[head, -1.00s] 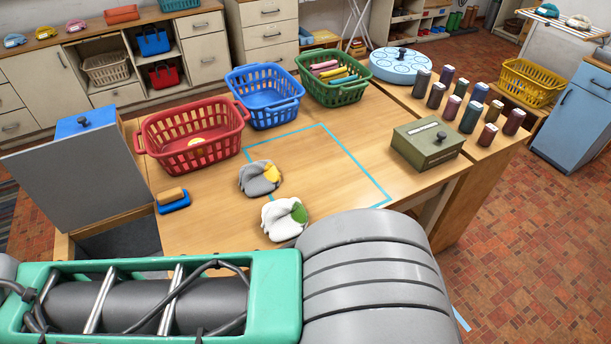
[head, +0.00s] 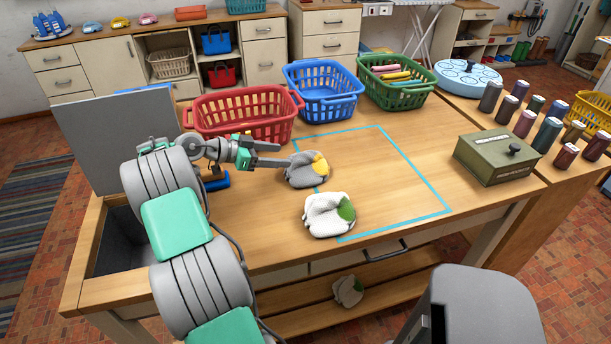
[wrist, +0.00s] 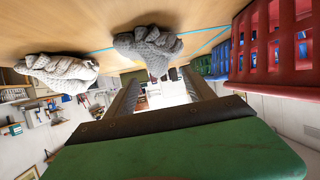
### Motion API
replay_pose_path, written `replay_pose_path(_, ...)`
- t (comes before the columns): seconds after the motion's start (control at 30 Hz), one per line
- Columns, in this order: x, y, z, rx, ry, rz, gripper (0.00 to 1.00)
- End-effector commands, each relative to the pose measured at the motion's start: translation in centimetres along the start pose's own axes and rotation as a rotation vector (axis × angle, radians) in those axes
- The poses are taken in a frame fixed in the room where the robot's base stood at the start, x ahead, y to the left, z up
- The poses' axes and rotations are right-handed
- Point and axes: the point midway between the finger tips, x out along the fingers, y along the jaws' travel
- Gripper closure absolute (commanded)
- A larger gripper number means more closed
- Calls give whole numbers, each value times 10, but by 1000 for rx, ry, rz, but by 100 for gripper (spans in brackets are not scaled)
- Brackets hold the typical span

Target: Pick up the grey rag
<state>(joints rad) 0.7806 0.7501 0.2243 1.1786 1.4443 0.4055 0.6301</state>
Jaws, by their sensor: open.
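The grey rag (head: 300,172) is a crumpled bundle with a yellow patch, lying on the wooden table across the left blue tape line. In the wrist view the grey rag (wrist: 147,45) shows just beyond the fingers, roughly between them. My gripper (head: 283,155) is open and empty, pointing right, its fingertips right at the left side of the rag. I cannot tell whether they touch it. The open fingers also show in the wrist view (wrist: 160,88).
A white rag (head: 325,217) with a green patch lies close in front. Behind stand a red basket (head: 240,117), a blue basket (head: 322,92) and a green basket (head: 395,85). An olive box (head: 497,160) stands right. The taped area (head: 385,180) is mostly bare.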

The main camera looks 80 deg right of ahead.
Motion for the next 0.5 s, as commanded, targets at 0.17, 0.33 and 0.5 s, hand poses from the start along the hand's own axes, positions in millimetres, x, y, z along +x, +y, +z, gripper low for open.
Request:
replay_pose_path(0.17, 29, 4, 4, 19, 14, 20, 38)
replay_pose_path(0.33, 46, 4, -2, 12, 13, 20, 38)
replay_pose_path(0.5, 76, 5, -1, 12, 12, 19, 38)
